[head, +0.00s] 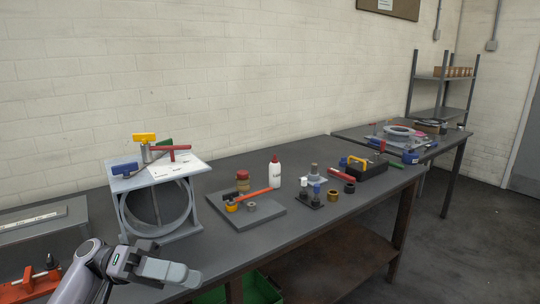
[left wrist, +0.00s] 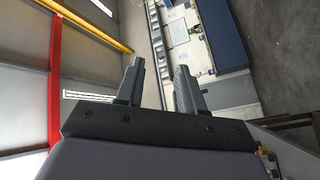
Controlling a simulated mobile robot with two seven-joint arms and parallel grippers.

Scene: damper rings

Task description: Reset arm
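My left gripper (head: 172,272) is at the lower left of the head view, in front of the bench's front edge and below the ringed housing. In the left wrist view the two fingers of my left gripper (left wrist: 160,70) stand apart with nothing between them. It is open and touches nothing that I can see. My right arm and gripper are in neither view.
The long dark bench (head: 265,252) carries a grey housing (head: 127,212) with a round opening, a grey plate (head: 270,222) with small parts, a white bottle (head: 275,175) and a black tray (head: 370,168). A red fixture (head: 30,288) lies lower left. A second table (head: 440,150) stands right.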

